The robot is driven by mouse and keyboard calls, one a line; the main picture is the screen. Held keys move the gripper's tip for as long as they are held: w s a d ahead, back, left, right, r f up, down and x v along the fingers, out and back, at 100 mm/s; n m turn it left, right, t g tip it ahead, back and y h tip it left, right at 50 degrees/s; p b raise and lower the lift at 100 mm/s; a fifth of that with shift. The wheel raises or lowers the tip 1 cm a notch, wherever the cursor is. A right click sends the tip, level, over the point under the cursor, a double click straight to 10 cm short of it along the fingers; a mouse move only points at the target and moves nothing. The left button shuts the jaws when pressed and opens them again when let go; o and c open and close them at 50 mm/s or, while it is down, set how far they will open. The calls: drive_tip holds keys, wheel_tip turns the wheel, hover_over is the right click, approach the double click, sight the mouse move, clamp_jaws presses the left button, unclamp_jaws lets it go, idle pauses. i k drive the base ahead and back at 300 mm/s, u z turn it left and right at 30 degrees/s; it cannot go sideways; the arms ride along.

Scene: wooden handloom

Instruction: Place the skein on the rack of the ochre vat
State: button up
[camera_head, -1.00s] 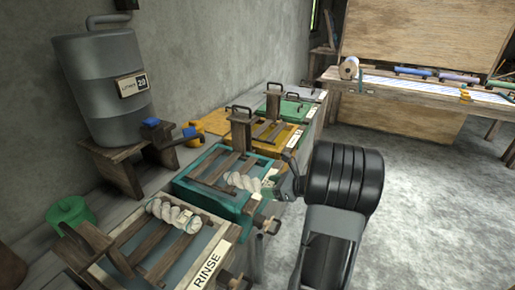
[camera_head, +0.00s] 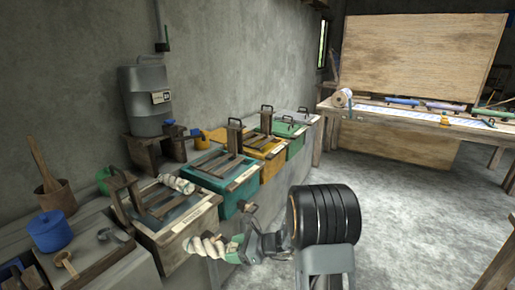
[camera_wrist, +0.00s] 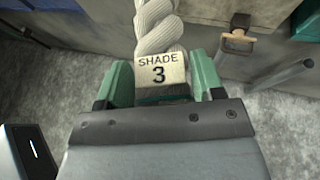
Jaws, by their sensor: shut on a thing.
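My gripper (camera_head: 236,248) is shut on a cream twisted skein (camera_head: 205,246) and holds it out in front of the rinse vat. In the wrist view, the green fingers of my gripper (camera_wrist: 158,85) flank a tag reading "SHADE 3", and the skein (camera_wrist: 158,25) extends beyond it, partly out of frame. The ochre vat (camera_head: 272,163) stands farther back along the wall, beyond the teal vat. Its dark wooden rack (camera_head: 258,142) lies across its top, and no skein shows on it.
A second cream skein (camera_head: 178,184) lies on the rack of the rinse vat (camera_head: 200,215). The teal vat (camera_head: 235,196) and a green vat (camera_head: 297,142) flank the ochre one. Upright handles rise behind the racks. The floor to the right is clear up to the loom bench (camera_head: 420,128).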

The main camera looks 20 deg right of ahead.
sight(250, 142)
drive_tip(key=k, duration=1.1)
drive_tip(key=z, duration=1.35)
drive_tip(key=i, duration=2.3)
drive_tip(key=u, duration=0.6)
